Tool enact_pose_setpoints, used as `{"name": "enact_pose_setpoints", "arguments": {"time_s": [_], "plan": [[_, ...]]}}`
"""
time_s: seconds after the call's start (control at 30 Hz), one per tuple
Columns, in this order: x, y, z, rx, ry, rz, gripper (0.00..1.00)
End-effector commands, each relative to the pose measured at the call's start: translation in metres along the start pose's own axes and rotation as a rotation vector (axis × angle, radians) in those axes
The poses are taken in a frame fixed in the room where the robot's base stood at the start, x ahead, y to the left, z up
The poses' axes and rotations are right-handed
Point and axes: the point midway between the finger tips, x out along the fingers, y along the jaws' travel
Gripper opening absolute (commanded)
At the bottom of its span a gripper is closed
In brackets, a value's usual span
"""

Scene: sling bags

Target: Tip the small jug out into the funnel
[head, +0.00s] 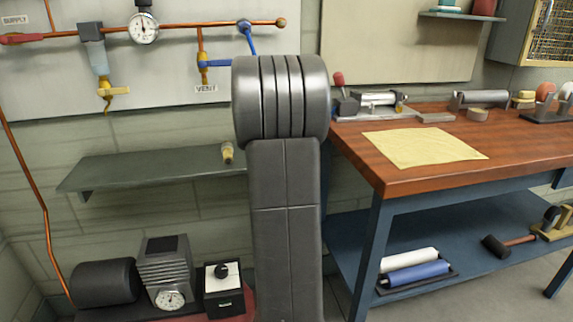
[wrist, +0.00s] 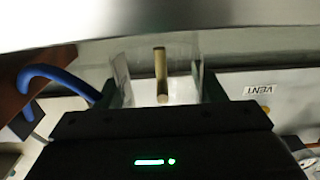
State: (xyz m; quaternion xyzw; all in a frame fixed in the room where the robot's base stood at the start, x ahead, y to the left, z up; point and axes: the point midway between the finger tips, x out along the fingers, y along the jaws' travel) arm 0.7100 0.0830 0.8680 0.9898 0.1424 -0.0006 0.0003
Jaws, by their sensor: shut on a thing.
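My gripper (wrist: 162,90) shows in the wrist view with a dark finger on each side. It is shut on what looks like the small jug (wrist: 122,72), a clear-walled vessel. An upright brass-coloured rod (wrist: 160,72) shows between the fingers; I cannot tell whether it is part of the jug. A large smooth silver surface (wrist: 150,22) fills the top of that view, too close to identify. In the head view my own arm stands in the middle and hides the gripper and jug. I cannot make out the funnel for certain in either view.
A dark shelf (head: 150,170) is left of my arm, with a small brass-and-cream piece (head: 227,153) near its right end. Copper pipes and a gauge (head: 143,27) are above. A wooden workbench (head: 430,178) with a yellow cloth (head: 424,148) is right.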

Motion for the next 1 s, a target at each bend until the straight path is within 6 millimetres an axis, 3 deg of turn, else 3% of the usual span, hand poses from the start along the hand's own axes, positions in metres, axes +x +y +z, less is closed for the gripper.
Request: {"name": "enact_pose_setpoints", "arguments": {"time_s": [0.27,0.63,1.0], "plan": [[0.000,0.000,-0.002,0.000,0.002,0.000,0.37],[0.000,0.000,-0.030,0.000,0.003,0.000,0.37],[0.000,0.000,-0.030,0.000,0.002,0.000,0.37]]}}
